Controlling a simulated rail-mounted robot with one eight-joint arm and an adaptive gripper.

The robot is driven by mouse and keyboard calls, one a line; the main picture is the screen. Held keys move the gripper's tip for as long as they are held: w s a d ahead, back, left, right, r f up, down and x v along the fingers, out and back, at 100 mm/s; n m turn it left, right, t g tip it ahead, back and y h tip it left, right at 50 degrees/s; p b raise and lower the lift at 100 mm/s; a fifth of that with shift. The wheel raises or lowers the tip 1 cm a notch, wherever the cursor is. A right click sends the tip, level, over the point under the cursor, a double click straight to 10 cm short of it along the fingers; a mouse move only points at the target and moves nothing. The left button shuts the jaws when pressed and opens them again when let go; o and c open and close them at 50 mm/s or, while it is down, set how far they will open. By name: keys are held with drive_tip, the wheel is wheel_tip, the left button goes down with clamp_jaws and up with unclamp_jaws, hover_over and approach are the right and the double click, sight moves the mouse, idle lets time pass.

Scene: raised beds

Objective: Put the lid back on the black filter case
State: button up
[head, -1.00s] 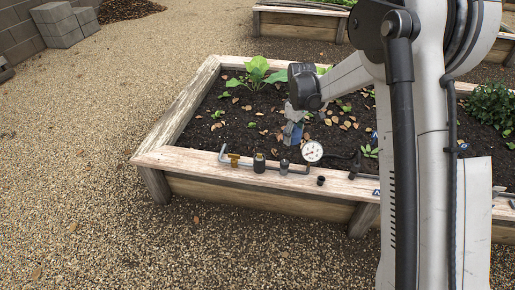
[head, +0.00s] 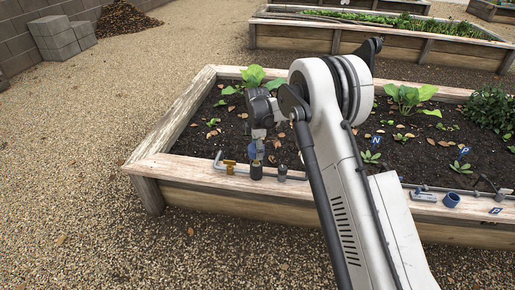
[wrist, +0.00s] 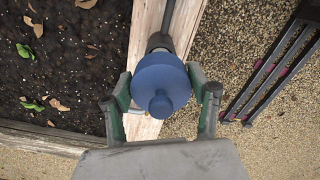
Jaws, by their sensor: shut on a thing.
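The blue round lid with a small knob (wrist: 160,77) is between the two fingers of my gripper (wrist: 163,92) in the wrist view. In the head view, my gripper (head: 258,135) points down with the blue lid (head: 257,149) under it. The black filter case (head: 256,171) stands upright on the bed's front wooden rim, just below the lid. Whether lid and case touch, I cannot tell. In the wrist view the lid hides what is directly beneath it; a dark cylindrical part shows just above it in the picture.
A bent grey pipe with a brass fitting (head: 229,167) lies left of the case, and a small dark cylinder (head: 282,173) stands right. Further right on the rim are a blue cup (head: 451,199) and a black tool (head: 489,186). Plants (head: 407,97) grow in the soil behind.

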drive_tip(key=shift+f+b, duration=1.1)
drive_tip(key=shift+f, duration=1.25)
drive_tip(key=shift+f+b, duration=0.2)
drive_tip(key=shift+b, duration=0.3)
idle(0.6)
idle(0.4)
drive_tip(key=o, duration=1.6)
drive_tip(key=shift+r, duration=0.1)
drive_tip(key=shift+r+p, duration=1.5)
drive_tip(key=shift+r, duration=1.95)
